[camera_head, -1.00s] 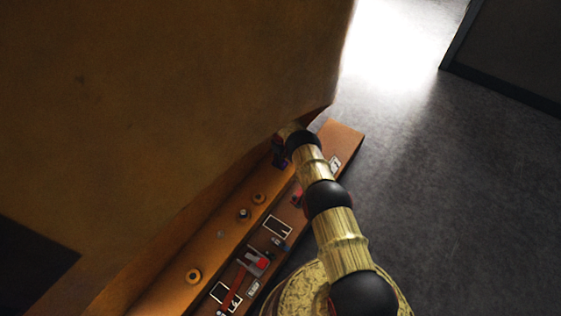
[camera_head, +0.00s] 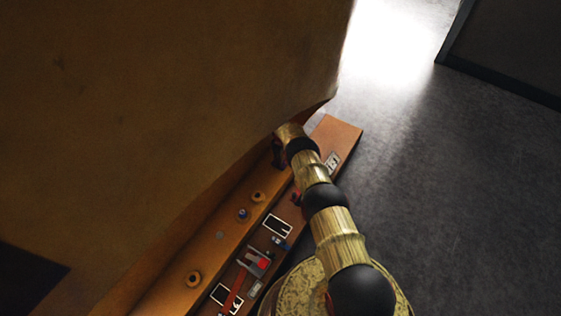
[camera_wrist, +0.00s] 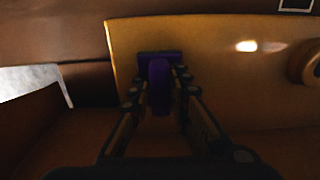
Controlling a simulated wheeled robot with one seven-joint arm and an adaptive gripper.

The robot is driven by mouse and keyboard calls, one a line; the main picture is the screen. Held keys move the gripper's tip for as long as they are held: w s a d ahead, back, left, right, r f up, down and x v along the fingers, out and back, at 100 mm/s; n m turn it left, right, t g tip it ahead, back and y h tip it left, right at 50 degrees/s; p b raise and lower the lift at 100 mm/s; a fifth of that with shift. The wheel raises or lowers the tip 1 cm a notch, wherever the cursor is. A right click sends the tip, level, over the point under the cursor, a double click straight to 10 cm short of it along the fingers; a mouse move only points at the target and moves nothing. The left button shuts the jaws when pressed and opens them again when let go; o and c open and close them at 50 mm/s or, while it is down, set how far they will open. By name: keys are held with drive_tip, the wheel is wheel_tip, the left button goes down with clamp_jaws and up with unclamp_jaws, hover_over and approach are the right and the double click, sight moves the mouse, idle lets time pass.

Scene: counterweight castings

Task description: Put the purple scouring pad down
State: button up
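The purple scouring pad (camera_wrist: 160,88) shows in the wrist view between the two fingers of my gripper (camera_wrist: 161,80), which look closed on its sides. A wider purple part (camera_wrist: 159,56) lies just beyond the fingertips, in front of an orange-brown panel. I cannot tell whether the pad touches that surface. In the head view my gripper (camera_head: 278,152) is a small dark shape at the far end of the arm, beside the orange-brown ledge; the pad cannot be made out there.
A long ledge (camera_head: 207,247) carries several small round knobs. Beside it a brown strip holds white-framed panels (camera_head: 277,224) and a red-and-grey device (camera_head: 256,262). A large brown wall (camera_head: 150,110) rises at left. Grey floor (camera_head: 450,200) at right is clear.

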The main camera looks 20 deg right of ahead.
drive_tip(key=o, duration=0.4)
drive_tip(key=shift+r+p, duration=1.7)
drive_tip(key=shift+r, duration=2.15)
